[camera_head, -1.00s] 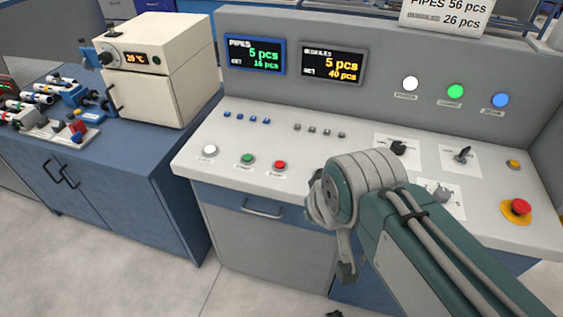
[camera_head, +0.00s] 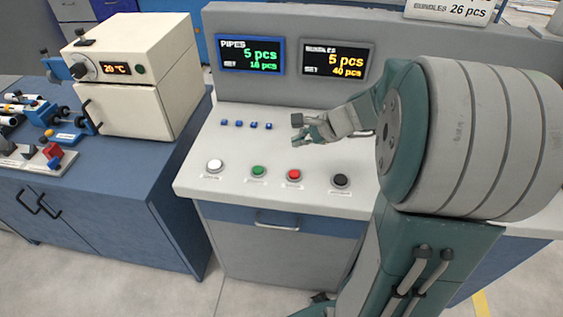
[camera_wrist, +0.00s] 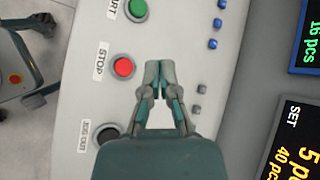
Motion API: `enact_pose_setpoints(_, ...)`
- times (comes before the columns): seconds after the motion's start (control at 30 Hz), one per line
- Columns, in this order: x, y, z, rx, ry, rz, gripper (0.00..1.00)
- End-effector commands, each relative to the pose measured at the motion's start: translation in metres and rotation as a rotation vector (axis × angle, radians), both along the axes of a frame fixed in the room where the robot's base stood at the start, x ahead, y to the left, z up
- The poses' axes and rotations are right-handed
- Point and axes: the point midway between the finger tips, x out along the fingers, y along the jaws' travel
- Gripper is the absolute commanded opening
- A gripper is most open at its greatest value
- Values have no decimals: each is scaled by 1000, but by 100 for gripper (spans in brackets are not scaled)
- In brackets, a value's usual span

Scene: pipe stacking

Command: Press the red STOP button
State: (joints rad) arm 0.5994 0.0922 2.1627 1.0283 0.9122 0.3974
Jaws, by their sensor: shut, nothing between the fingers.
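The red STOP button (camera_head: 294,174) sits on the sloped console panel between a green button and a black button. It also shows in the wrist view (camera_wrist: 124,67), with the label STOP beside it. My gripper (camera_head: 296,130) is above the panel, behind the red button and near the small blue buttons. In the wrist view my gripper (camera_wrist: 158,66) has its fingertips together and empty, just to the right of the red button. It appears apart from the button.
The green button (camera_head: 258,171), white button (camera_head: 215,166) and black button (camera_head: 341,180) share the red one's row. Small blue buttons (camera_head: 246,124) lie behind. Two displays (camera_head: 250,54) stand at the back. A white oven (camera_head: 130,75) is on the left bench.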

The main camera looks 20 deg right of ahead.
Motion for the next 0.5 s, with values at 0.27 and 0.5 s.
enact_pose_setpoints(0.27, 2, -5, -2, 20, 1, -24, 0)
enact_pose_setpoints(0.5, 2, -5, -8, 21, 4, -24, 0)
